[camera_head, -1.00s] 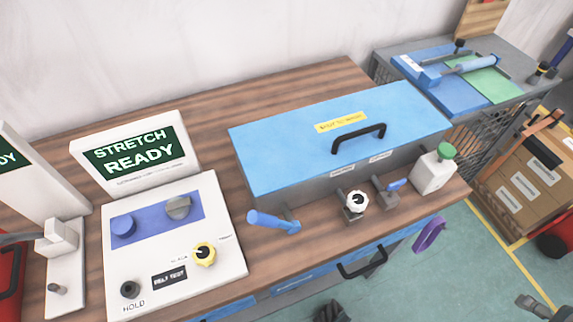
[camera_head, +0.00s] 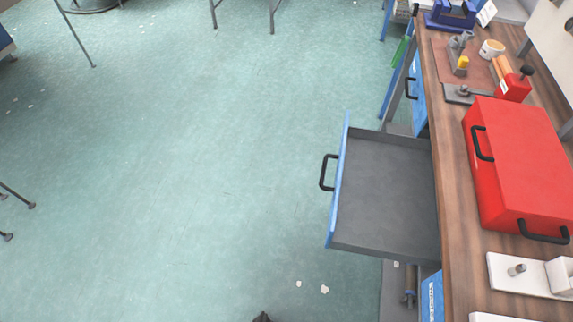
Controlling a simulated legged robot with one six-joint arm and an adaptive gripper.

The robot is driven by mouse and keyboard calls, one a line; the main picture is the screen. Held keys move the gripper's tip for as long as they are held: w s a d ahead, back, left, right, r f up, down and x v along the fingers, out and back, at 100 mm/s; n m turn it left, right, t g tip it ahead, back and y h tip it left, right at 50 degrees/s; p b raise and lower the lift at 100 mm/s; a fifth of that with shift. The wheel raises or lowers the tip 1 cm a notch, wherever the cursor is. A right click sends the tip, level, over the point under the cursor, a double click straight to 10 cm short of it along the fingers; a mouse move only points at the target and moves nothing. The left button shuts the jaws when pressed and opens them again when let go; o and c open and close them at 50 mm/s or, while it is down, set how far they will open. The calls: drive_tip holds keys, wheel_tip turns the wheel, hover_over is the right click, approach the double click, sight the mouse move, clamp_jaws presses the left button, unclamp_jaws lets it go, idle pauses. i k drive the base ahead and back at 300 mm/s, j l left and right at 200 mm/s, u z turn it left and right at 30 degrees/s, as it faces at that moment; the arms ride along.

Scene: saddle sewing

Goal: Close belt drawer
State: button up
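An open drawer (camera_head: 385,195) sticks out to the left from under the wooden workbench (camera_head: 450,190). It has a grey tray, which looks empty, and a blue front panel (camera_head: 338,190) with a black handle (camera_head: 327,172). I see no label on it, so I cannot tell whether it is the belt drawer. A small dark shape at the bottom edge (camera_head: 262,317) may be part of my arm, but my gripper cannot be made out.
On the bench stand a red box (camera_head: 515,160) with black handles and a white fixture (camera_head: 520,274). Another blue drawer front (camera_head: 418,95) is flush with the bench farther back. Wide green floor (camera_head: 180,170) lies clear to the left of the open drawer.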

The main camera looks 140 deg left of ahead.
sight(384, 204)
drive_tip(key=u, duration=4.05)
drive_tip(key=i+j, duration=0.15)
drive_tip(key=j, duration=0.15)
drive_tip(key=i+j+u, duration=0.1)
drive_tip(key=j, duration=0.2)
